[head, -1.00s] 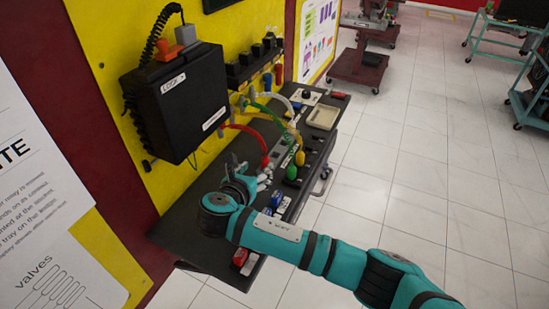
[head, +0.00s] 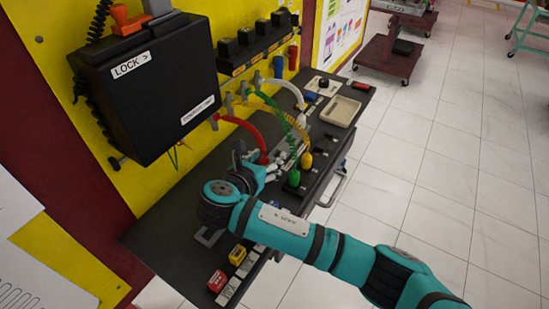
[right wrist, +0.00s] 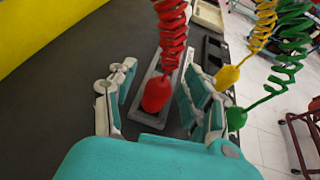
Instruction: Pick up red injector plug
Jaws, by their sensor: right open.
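The red injector plug (right wrist: 157,93) hangs at the end of a red coiled cord in the right wrist view. It sits between the two spread fingers of my right gripper (right wrist: 160,86), with a gap on each side. The right gripper is open. In the head view the right gripper (head: 256,166) is over the black bench, at the lower end of the red cord (head: 240,126); the plug itself is largely hidden there. My left gripper is not in view.
A black box (head: 150,85) is on the yellow wall to the left. A beige tray (head: 341,111), a red block (head: 216,281) and a yellow block (head: 237,255) are on the bench (head: 165,235).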

